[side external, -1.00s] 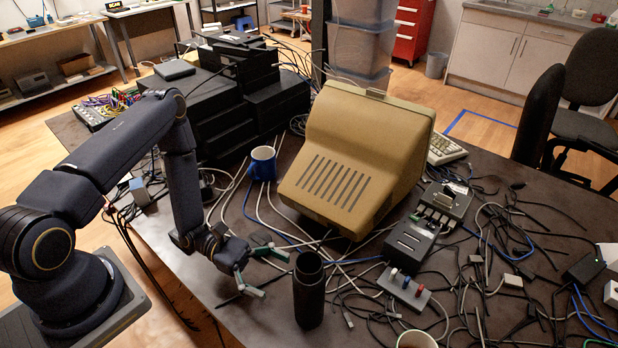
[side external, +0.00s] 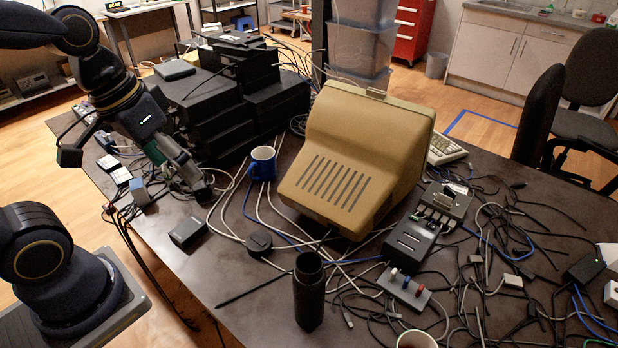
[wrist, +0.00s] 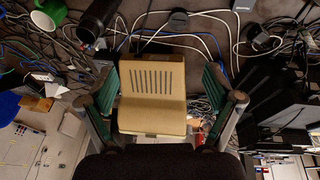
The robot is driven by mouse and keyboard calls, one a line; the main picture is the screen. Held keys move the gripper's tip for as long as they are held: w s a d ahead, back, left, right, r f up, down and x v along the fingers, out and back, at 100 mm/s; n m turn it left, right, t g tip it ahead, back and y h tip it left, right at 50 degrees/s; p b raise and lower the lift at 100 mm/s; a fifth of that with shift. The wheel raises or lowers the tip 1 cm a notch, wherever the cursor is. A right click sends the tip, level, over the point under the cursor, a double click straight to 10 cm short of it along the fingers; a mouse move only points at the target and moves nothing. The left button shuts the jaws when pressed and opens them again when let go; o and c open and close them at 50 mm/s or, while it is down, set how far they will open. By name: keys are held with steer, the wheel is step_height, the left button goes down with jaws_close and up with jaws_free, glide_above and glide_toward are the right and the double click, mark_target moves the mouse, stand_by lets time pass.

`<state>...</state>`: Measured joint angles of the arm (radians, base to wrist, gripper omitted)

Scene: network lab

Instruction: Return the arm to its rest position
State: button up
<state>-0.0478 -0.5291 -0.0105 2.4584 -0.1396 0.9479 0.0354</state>
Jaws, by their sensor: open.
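In the side external view, my arm is raised and folded back at the upper left. My gripper (side external: 184,170) hangs over the left side of the dark table, in front of the stacked black boxes. In the wrist view its two green-padded fingers stand wide apart, with nothing held between them; it also shows there (wrist: 160,80). The beige monitor (side external: 355,160) lies beyond the fingers and fills the gap between them in the wrist view (wrist: 152,110). In the side external view the fingers partly overlap each other and are hard to separate.
Black boxes (side external: 275,108) stand close behind my gripper. A blue mug (side external: 263,164) is right of it. A black cylinder (side external: 309,290) stands at the front. Cables (side external: 480,240) cover much of the table's right side. The front left table area is mostly clear.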

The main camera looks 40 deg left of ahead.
steer(key=r, duration=0.1)
steer(key=a+r+t, duration=0.1)
steer(key=r+t+y, duration=0.1)
steer(key=shift+s+a+r+m, duration=0.1)
steer(key=shift+s+a+m, duration=0.2)
steer(key=shift+s+m, duration=0.1)
